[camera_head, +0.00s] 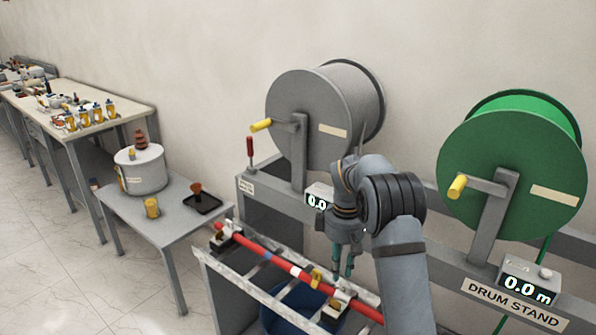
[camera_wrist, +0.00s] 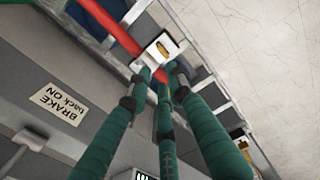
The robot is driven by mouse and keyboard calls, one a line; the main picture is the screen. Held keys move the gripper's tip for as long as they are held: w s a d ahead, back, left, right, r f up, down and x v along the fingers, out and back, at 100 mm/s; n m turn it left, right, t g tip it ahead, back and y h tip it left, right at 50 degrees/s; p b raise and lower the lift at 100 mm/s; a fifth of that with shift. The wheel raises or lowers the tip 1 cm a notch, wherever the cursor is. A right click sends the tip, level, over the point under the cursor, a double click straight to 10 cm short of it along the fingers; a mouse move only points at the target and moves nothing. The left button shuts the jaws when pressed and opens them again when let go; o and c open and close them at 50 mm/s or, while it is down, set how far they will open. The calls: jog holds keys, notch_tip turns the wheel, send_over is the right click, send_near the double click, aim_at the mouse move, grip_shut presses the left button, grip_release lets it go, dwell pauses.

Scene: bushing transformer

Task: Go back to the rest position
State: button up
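My gripper (camera_head: 343,274) hangs from my arm in front of the drum stand, its green fingers pointing down. In the wrist view its fingers (camera_wrist: 160,78) are apart at the tips, with nothing seen held between them. The tips appear close to a white clamp block (camera_wrist: 160,48) with a yellow part in it, at the red bar (camera_wrist: 108,24). Whether they touch the block cannot be told. In the head view the red bar (camera_head: 285,264) lies along the metal rack (camera_head: 262,292), and my arm hides part of the stand.
A grey drum (camera_head: 318,115) and a green drum (camera_head: 515,165) with yellow handles stand on the drum stand (camera_head: 455,262). A blue tub (camera_head: 285,312) is under the rack. A small table (camera_head: 165,222) holds a pot (camera_head: 140,172). A long bench (camera_head: 85,98) is at far left. The floor between is clear.

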notch_tip(320, 180, down, 12)
jog(key=shift+r, duration=0.1)
dwell(0.4)
